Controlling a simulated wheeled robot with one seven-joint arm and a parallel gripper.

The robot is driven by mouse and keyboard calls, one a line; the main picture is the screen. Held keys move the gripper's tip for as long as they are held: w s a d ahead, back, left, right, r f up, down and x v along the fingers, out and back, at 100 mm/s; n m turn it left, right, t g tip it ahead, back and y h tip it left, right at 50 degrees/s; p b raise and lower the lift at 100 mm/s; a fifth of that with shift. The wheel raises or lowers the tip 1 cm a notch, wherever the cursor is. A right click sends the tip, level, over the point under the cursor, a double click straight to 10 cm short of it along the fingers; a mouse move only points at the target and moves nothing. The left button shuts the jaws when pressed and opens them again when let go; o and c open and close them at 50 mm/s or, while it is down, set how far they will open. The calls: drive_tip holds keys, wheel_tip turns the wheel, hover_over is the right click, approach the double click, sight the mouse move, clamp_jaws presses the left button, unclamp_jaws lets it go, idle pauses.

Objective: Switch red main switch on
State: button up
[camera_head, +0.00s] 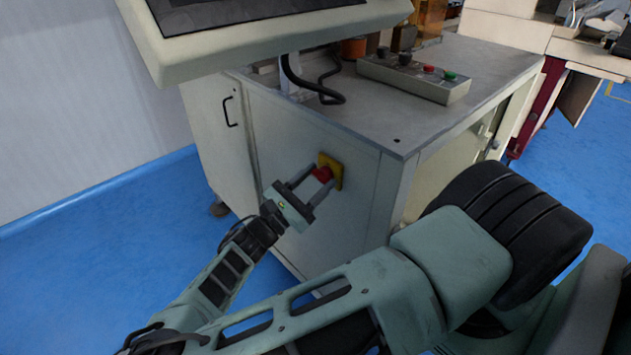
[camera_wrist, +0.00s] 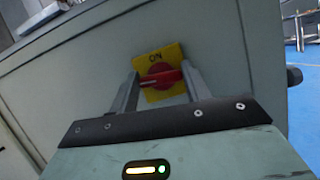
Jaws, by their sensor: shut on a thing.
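The red main switch (camera_head: 322,174) is a red rotary knob on a yellow square plate (camera_head: 335,168), mounted on the side panel of the grey machine cabinet (camera_head: 360,190). In the wrist view the red knob (camera_wrist: 160,78) lies roughly level, and the yellow plate (camera_wrist: 171,53) carries the word ON above it. The plate looks slightly tilted in that view. My gripper (camera_head: 314,181) reaches the panel from the lower left with one finger on each side of the knob. It is shut on the knob. The fingers (camera_wrist: 158,85) hide the knob's ends in part.
A monitor (camera_head: 260,30) overhangs the cabinet at upper left. A control box (camera_head: 415,75) with red and green buttons sits on the cabinet top. A black cable (camera_head: 318,92) hangs near the monitor's mount. Blue floor (camera_head: 110,250) is clear at left.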

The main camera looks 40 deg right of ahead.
drive_tip(key=m+g, duration=0.1)
drive_tip(key=m, duration=0.2)
drive_tip(key=m+g, duration=0.2)
drive_tip(key=m, duration=0.1)
drive_tip(key=shift+w+y, duration=0.1)
drive_tip(key=shift+y, duration=0.3)
drive_tip(key=m+g+y, duration=0.1)
drive_tip(key=m+g, duration=0.1)
drive_tip(key=m, duration=0.3)
drive_tip(key=shift+b, duration=0.3)
drive_tip(key=m+y, duration=0.1)
drive_tip(key=m, duration=0.1)
drive_tip(key=m+g+y, duration=0.1)
drive_tip(key=m, duration=0.2)
drive_tip(key=shift+r, duration=0.1)
drive_tip(key=shift+m+y+p, duration=0.45)
drive_tip(key=shift+m+y, duration=0.35)
drive_tip(key=shift+m, duration=1.3)
drive_tip(key=o, duration=1)
drive_tip(key=shift+c, duration=0.2)
